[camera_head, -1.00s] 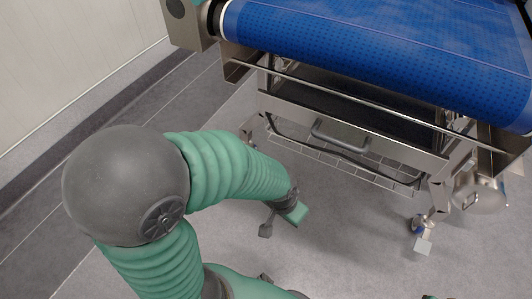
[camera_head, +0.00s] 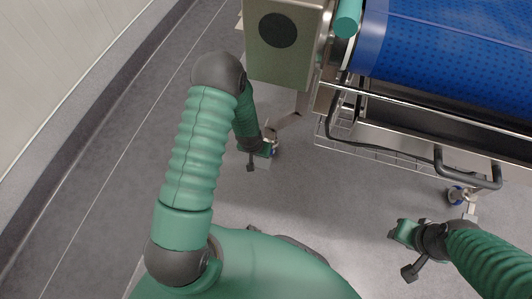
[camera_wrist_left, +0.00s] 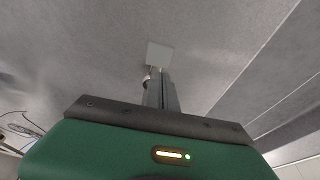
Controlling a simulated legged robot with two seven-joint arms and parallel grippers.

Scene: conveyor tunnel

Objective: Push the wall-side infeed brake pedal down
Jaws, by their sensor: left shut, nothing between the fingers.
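The wall-side brake pedal is a small pale square plate. In the left wrist view the pedal (camera_wrist_left: 160,54) lies past the tip of my left gripper (camera_wrist_left: 167,78), low over the grey floor, with a caster partly hidden beside it. In the head view my left gripper (camera_head: 251,164) is down beside the wall-side caster (camera_head: 271,138), and the pale pedal (camera_head: 263,162) shows just right of it. My left gripper is shut and empty. I cannot tell whether it touches the pedal.
The blue conveyor belt (camera_head: 450,45) and its steel motor box (camera_head: 283,50) stand above the caster. A wire rack (camera_head: 370,156) and handle (camera_head: 468,178) hang below the belt. Another caster (camera_head: 457,195) stands at the right. Open floor lies left toward the wall.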

